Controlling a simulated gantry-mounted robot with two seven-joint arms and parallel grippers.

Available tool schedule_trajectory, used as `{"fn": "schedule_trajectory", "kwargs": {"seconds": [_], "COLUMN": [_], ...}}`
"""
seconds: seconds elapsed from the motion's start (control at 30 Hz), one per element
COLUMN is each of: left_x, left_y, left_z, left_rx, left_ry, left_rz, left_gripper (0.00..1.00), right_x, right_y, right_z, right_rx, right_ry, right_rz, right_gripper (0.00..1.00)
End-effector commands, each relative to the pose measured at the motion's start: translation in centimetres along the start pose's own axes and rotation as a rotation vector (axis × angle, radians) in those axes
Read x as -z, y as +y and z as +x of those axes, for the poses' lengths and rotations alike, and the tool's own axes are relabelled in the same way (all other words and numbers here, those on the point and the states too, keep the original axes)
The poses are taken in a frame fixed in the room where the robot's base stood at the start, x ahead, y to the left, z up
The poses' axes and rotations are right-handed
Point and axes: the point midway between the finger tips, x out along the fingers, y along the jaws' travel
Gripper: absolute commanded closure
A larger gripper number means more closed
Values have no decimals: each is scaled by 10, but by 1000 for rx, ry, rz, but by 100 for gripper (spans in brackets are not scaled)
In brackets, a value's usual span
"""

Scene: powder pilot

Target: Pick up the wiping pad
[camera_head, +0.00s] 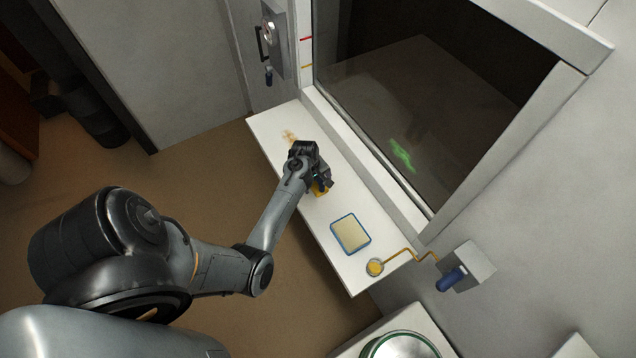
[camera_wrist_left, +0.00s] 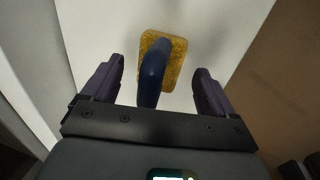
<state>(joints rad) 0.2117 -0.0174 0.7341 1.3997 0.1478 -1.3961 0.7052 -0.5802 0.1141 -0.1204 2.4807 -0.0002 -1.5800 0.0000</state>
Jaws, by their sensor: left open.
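The wiping pad (camera_wrist_left: 178,58) is a yellow sponge-like block with a dark blue handle (camera_wrist_left: 152,72) on top. In the head view the pad (camera_head: 320,189) lies on the white shelf, mostly hidden behind my left gripper (camera_head: 324,182). In the left wrist view my left gripper (camera_wrist_left: 158,85) is open, with one finger on each side of the handle and clear gaps to both. I cannot tell how high the fingertips are above the shelf. My right gripper is not in view.
The white shelf (camera_head: 345,268) runs below a dark window (camera_head: 440,90). A blue-rimmed tray (camera_head: 350,234) and a yellow round-ended crank (camera_head: 376,267) are near its right end. A brownish smear (camera_head: 289,136) marks the far end. A blue-handled wall box (camera_head: 470,268) stands at right.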

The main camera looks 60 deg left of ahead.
Motion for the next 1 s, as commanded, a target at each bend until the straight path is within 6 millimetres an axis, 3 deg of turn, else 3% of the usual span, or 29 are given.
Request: {"fn": "schedule_trajectory", "kwargs": {"seconds": [0.37, 0.73, 1.0], "left_x": [0, 0, 0], "left_y": [0, 0, 0], "left_z": [10, 10, 9], "left_rx": [-1, 0, 0], "left_ry": [0, 0, 1], "left_rz": [1, 1, 1], "left_gripper": [13, 69, 72], "right_x": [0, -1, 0], "right_y": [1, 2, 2], "right_z": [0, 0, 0], "right_rx": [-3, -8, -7], "right_ry": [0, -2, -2], "right_rz": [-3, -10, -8], "right_gripper": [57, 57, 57]}}
